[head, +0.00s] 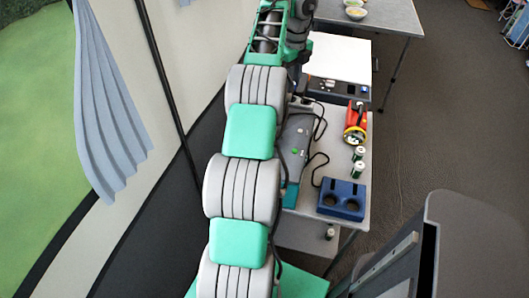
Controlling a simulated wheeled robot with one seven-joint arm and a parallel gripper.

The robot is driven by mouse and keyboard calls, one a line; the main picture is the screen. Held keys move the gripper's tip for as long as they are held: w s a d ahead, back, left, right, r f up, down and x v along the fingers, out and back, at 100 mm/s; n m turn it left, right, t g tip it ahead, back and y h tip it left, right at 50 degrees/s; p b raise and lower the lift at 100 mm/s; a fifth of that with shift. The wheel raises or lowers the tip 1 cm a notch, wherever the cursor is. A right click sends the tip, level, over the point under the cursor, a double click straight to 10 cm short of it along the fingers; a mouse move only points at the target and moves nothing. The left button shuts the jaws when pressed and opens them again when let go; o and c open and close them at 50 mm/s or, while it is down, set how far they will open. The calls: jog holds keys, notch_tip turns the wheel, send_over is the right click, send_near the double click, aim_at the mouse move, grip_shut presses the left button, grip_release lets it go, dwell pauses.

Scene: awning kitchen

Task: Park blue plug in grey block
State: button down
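A grey block-like unit (296,138) with small green and red marks on top lies on the table's left side in the head view. My arm covers part of it. A black cable runs from near it, looping to the right and down. I cannot make out a blue plug. A dark blue block (342,200) with two round holes in it stands at the table's near edge. My arm runs up through the middle of the picture. I cannot make out my gripper's fingers, so what they hold is hidden.
A red and yellow torch (356,122) and small cans (358,160) stand along the table's right edge. Beyond is a white-topped unit (340,57) with a dark front panel. A further table (385,14) holds bowls. Grey floor (430,130) is open at right.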

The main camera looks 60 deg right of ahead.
jog(key=shift+f+b, duration=0.6)
jog(key=shift+f, duration=0.05)
jog(key=shift+f, duration=0.25)
jog(key=shift+f+b, duration=0.45)
jog(key=shift+b, duration=0.2)
jog(key=shift+f, duration=0.15)
dwell(0.3)
jog(key=c, duration=0.9)
grip_release()
notch_tip(320, 180, up, 7)
jog(key=p, duration=0.7)
